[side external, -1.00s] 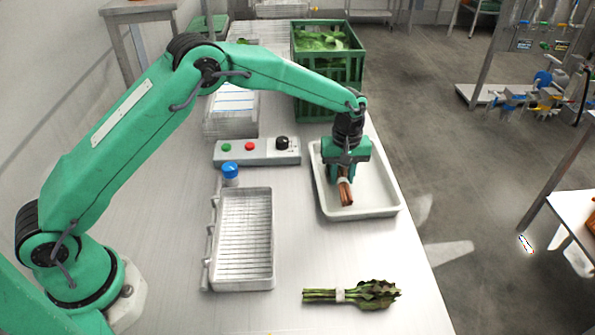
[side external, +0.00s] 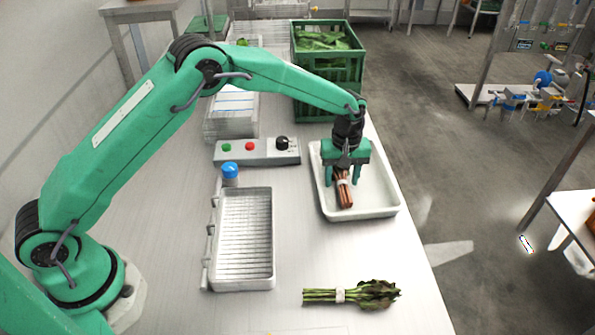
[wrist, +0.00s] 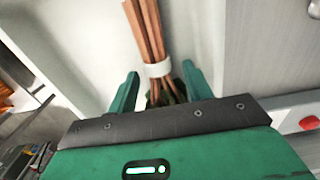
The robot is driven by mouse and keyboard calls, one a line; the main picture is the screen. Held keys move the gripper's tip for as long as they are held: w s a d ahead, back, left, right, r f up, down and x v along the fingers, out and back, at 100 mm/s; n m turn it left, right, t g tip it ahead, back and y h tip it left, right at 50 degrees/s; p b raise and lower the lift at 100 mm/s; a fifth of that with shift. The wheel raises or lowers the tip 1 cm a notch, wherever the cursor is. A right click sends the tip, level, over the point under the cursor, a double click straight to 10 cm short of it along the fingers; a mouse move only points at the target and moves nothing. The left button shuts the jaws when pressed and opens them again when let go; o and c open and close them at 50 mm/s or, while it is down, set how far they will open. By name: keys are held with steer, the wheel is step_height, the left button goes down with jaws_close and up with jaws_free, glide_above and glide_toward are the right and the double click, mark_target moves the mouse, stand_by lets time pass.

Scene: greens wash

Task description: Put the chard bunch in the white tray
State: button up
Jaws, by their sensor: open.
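The chard bunch (side external: 345,196), with red-brown stems and a white band, lies in the white tray (side external: 380,192). In the wrist view its stems (wrist: 147,28) point away from me, and the dark leaves are mostly hidden behind my gripper. My gripper (side external: 347,180) is low over the tray. Its jaws are open, one finger on each side of the bunch near the band. The wrist view shows gaps between the fingers (wrist: 160,74) and the bunch.
A green-stemmed leafy bunch (side external: 350,294) lies on the near table.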

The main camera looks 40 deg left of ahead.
mark_target(342, 177)
step_height(342, 177, up, 12)
steer(key=shift+r, duration=0.15)
stand_by(0.6)
stand_by(0.4)
